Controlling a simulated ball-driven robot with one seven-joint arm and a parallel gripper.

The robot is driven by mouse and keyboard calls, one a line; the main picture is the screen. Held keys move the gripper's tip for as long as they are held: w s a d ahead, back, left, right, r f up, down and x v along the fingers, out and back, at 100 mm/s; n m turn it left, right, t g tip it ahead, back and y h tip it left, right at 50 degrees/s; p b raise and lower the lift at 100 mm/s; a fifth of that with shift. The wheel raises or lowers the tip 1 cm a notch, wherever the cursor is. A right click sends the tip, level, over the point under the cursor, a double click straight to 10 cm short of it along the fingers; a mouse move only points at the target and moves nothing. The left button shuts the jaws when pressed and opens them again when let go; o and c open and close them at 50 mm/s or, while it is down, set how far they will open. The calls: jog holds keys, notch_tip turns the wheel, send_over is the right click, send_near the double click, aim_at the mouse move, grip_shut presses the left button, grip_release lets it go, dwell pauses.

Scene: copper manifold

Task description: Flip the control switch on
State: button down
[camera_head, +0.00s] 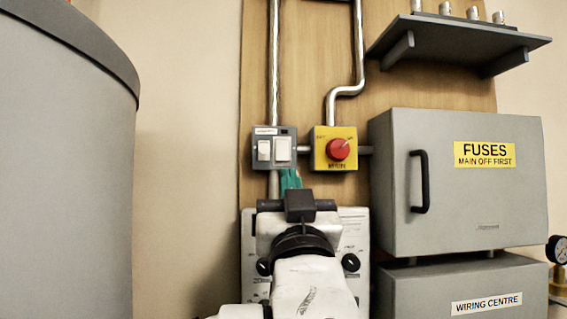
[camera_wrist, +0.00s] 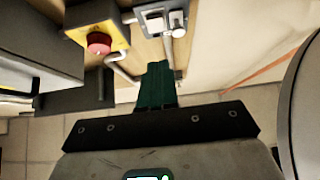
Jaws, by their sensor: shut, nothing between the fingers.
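The box also shows at the top of the wrist view (camera_wrist: 148,14). My gripper (camera_head: 290,177) has green fingers, shut and empty, just below the larger rocker in the head view. In the wrist view the closed fingers (camera_wrist: 158,72) point towards the board, with a visible gap in the picture between them and the box. I cannot tell their depth from it.
A yellow box (camera_head: 322,160) with a red rotary knob (camera_head: 338,149) sits right of the switch box. A grey fuse cabinet (camera_head: 400,230) and a shelf (camera_head: 450,38) are further right. A control panel (camera_head: 354,224) is partly behind my arm. A large grey cylinder (camera_head: 65,180) stands left.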

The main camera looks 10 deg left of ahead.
aim_at(282, 155)
jog(key=w+r, duration=0.1)
jog(key=w, duration=0.1)
jog(key=w+a+r+p, duration=0.1)
jog(key=w, duration=0.1)
jog(key=w+a+r+p, duration=0.1)
jog(key=w, duration=0.2)
jog(key=shift+w+r, duration=0.1)
jog(key=shift+r, duration=0.05)
jog(key=shift+w+a, duration=0.15)
jog(key=shift+w, duration=0.3)
jog(key=shift+f, duration=0.2)
